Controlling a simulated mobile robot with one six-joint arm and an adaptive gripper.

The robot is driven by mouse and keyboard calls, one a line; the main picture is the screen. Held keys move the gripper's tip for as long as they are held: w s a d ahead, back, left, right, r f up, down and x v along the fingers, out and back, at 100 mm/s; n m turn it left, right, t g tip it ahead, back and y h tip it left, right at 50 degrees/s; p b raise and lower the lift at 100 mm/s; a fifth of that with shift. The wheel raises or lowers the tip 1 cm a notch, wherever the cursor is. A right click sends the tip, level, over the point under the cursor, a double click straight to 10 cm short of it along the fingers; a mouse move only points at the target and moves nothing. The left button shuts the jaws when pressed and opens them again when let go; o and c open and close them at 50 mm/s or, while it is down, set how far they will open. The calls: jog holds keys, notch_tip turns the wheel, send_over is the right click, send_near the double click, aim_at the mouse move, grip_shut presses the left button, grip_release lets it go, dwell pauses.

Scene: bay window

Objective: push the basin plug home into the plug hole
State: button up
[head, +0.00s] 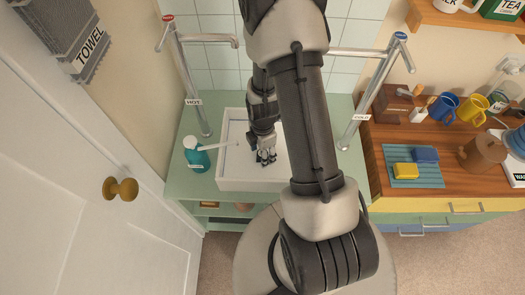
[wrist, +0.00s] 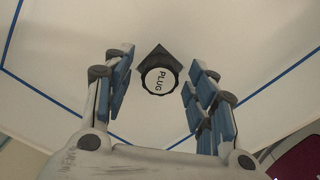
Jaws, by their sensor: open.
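The basin plug (wrist: 159,81) shows in the wrist view as a round white top lettered PLUG with a dark ribbed edge. A dark, angular shape (wrist: 152,54) shows just behind it; I cannot tell what it is. My gripper (head: 266,157) is over the white basin (head: 236,184) in the head view. In the wrist view its blue-padded fingers stand wide apart, one on each side of the plug, with clear gaps and no visible contact. I cannot make out the plug hole in either view. In the head view my arm hides part of the basin.
The hot tap (head: 190,85) stands left of the basin and another tap (head: 375,85) stands right. A teal soap bottle (head: 196,157) with a long white spout is on the green counter, its spout reaching toward the basin. The wooden worktop (head: 375,150) at right holds sponges and mugs.

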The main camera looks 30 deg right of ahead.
notch_tip(320, 180, up, 12)
dwell(0.7)
dwell(0.7)
jog(key=s+a+r+m+t, duration=0.1)
jog(key=a+r+m, duration=0.25)
jog(key=r, duration=0.35)
jog(key=s+a+r+m+t, duration=0.15)
jog(key=r+m, duration=0.25)
jog(key=r, duration=0.4)
jog(key=s+a+r+m+t, duration=0.2)
jog(key=s+a+r+m, duration=0.3)
jog(key=s+r+m, duration=0.4)
jog(key=shift+s+a+r+m, duration=0.2)
jog(key=shift+s+a+m, duration=0.15)
jog(key=shift+s, duration=0.7)
